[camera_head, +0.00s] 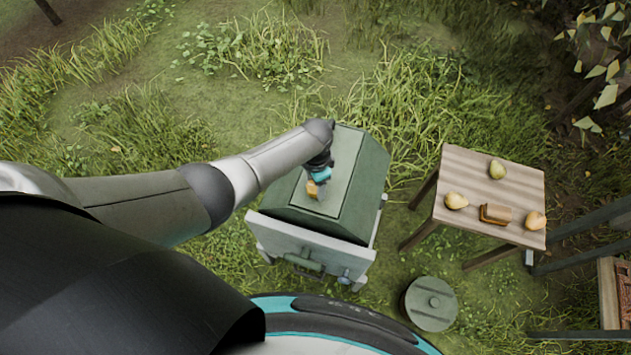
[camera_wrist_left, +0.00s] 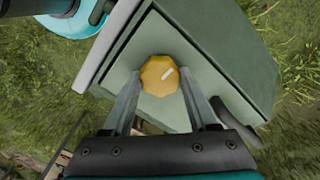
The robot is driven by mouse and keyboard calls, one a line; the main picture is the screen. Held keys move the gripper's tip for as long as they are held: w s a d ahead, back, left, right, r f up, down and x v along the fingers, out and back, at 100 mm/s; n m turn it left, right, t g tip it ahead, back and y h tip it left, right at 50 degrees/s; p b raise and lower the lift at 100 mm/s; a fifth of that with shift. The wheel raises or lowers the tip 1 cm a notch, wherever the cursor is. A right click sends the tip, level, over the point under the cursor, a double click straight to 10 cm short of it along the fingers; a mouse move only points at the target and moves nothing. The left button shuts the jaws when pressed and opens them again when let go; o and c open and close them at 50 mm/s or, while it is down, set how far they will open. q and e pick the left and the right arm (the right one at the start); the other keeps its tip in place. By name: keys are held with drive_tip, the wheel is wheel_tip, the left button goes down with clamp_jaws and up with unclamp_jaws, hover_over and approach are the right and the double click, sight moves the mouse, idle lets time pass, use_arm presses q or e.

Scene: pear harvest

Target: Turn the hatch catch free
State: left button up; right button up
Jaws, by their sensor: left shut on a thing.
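In the head view the catch (camera_head: 312,188) shows small on the lighter hatch panel (camera_head: 345,165) on top of a green box (camera_head: 368,190). My left gripper (camera_wrist_left: 158,88) is shut on the catch, with one finger on each side of it. In the head view my left gripper (camera_head: 319,178) is over the panel and partly hides it. My right gripper is not in view.
A wooden table (camera_head: 460,165) stands to the right with several pears and a brown block (camera_head: 495,213) on it. A round green lidded container (camera_head: 431,304) stands near the box on the grass. A green handle (camera_head: 304,264) is on the box's near side. Grass surrounds the box.

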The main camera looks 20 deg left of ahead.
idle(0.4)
use_arm(q)
drive_tip(key=o, duration=1.4)
drive_tip(key=shift+r, duration=0.1)
drive_tip(key=shift+r, duration=0.3)
drive_tip(key=shift+r+p, duration=2.7)
drive_tip(key=shift+r, duration=4.5)
